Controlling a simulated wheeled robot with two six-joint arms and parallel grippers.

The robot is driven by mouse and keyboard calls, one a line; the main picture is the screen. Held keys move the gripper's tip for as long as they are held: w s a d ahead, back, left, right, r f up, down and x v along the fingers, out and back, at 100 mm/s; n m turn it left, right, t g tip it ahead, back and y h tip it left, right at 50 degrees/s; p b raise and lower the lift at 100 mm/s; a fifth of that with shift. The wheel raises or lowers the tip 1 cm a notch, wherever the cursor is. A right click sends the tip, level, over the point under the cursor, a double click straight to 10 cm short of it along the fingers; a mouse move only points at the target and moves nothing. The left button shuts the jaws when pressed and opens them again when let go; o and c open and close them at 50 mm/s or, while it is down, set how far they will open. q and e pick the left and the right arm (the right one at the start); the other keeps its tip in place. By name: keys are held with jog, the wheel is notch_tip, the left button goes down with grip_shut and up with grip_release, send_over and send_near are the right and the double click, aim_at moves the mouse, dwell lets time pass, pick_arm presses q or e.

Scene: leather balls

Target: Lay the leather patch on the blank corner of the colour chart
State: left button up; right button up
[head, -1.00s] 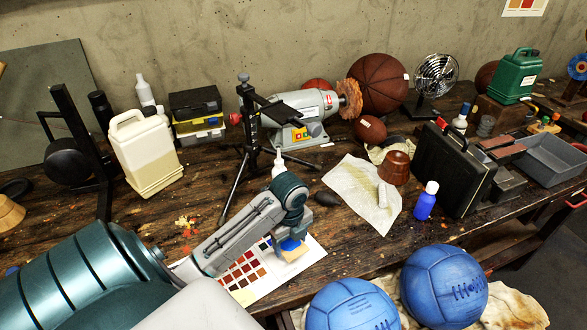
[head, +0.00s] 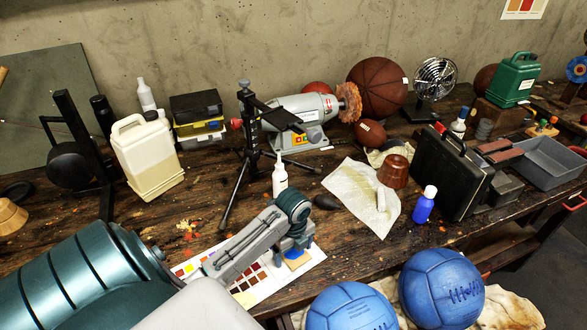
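The colour chart (head: 249,292) lies flat near the front of the bench, with rows of red, brown and orange squares. My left gripper (head: 295,246) points down over its right corner. A small blue piece, apparently the leather patch (head: 293,254), shows at its fingertips, and the fingers look shut on it. A tan area (head: 299,264) shows just under the blue, at that corner. I cannot tell whether the patch touches the chart. My wrist and forearm hide part of the chart. My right gripper is not in view.
A white bottle (head: 280,178) and a black tripod (head: 246,150) stand behind my wrist. Two blue balls (head: 350,308) (head: 442,289) are at the front. Bare wood lies left of the chart.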

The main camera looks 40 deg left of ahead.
aim_at(294, 253)
pick_arm(q)
jog(key=shift+r, duration=0.45)
notch_tip(294, 253, up, 3)
jog(key=shift+w+b, duration=0.1)
jog(key=shift+b, duration=0.55)
notch_tip(294, 253, up, 2)
jog(key=shift+r+p, duration=0.25)
jog(key=shift+p, duration=0.25)
jog(key=shift+r+p, duration=2.95)
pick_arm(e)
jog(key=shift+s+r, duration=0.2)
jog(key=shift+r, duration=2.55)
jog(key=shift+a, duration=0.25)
pick_arm(q)
jog(key=shift+f, duration=0.1)
